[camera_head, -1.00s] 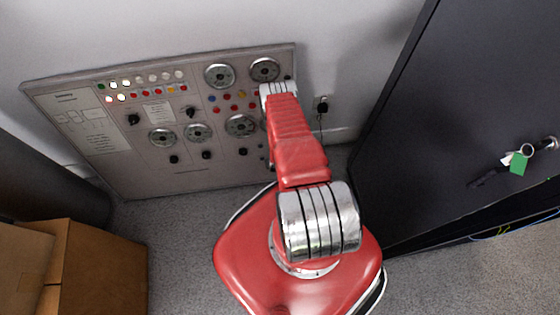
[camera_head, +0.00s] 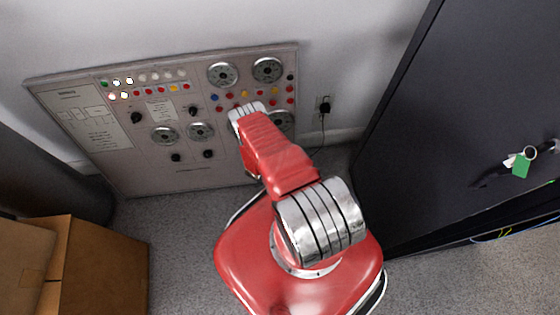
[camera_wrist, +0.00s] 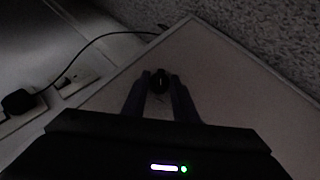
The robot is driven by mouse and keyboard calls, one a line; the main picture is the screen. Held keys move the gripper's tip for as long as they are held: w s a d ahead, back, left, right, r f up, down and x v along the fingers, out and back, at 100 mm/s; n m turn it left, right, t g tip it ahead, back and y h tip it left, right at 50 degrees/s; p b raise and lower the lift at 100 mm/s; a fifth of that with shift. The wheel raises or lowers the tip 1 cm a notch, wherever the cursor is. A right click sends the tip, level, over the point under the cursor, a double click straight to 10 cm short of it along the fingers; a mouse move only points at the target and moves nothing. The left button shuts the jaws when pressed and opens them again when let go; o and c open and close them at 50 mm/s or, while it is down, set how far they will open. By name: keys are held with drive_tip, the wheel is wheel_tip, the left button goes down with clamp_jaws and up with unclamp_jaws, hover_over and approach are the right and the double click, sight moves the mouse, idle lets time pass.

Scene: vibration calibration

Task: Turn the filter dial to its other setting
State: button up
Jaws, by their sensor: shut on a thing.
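The filter dial (camera_wrist: 159,84) appears to be the small black knob with a white pointer mark in the wrist view, near the panel's corner. My gripper (camera_wrist: 161,77) has its two dark fingers on either side of this knob and is shut on it. The mark points roughly along the fingers, slightly tilted. In the head view my red arm hides both the gripper and this knob, at the lower right of the grey control panel (camera_head: 130,170).
Other black knobs (camera_head: 208,154), round gauges (camera_head: 222,74) and rows of coloured lamps (camera_head: 155,88) fill the panel. A wall outlet (camera_head: 323,105) with a cable is right of it. A dark cabinet (camera_head: 450,110) stands right, cardboard boxes (camera_head: 95,265) lower left.

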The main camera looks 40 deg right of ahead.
drive_tip(key=shift+w+a+f+n+h, duration=0.15)
drive_tip(key=shift+w+a+n+h, duration=0.2)
drive_tip(key=shift+h, duration=0.25)
drive_tip(key=shift+d, duration=0.1)
drive_tip(key=o, duration=1.1)
drive_tip(key=shift+s, duration=0.1)
drive_tip(key=shift+c, duration=0.2)
drive_tip(key=shift+d, duration=0.1)
drive_tip(key=shift+s, duration=0.1)
